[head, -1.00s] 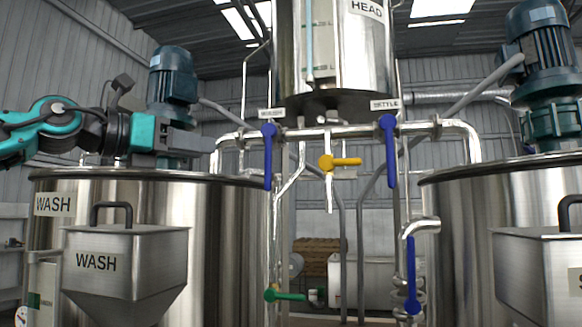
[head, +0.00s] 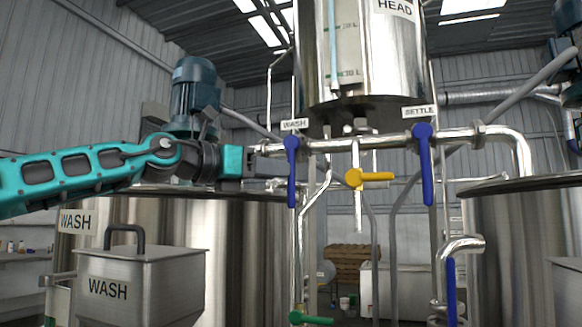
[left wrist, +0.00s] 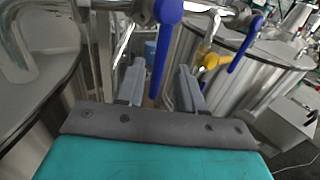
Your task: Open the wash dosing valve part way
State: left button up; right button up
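The wash dosing valve has a long blue handle (head: 291,172) that hangs straight down from the horizontal pipe, under a WASH label (head: 294,125). My left gripper (head: 274,167) is level with this handle, just to its left, with its fingers pointing at it. In the left wrist view the gripper (left wrist: 160,72) is open, and the blue handle (left wrist: 160,50) shows between the two fingers. I cannot tell whether it touches either finger. My right gripper is not in view.
A yellow valve handle (head: 368,177) lies sideways to the right. The blue SETTLE handle (head: 425,165) hangs beyond it. A green handle (head: 310,318) is low down. The wash tank (head: 240,245) with its hopper (head: 150,285) stands below my left arm.

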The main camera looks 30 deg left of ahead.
pick_arm(q)
jog(key=shift+p+x, duration=0.65)
jog(key=shift+x, duration=1.95)
grip_shut()
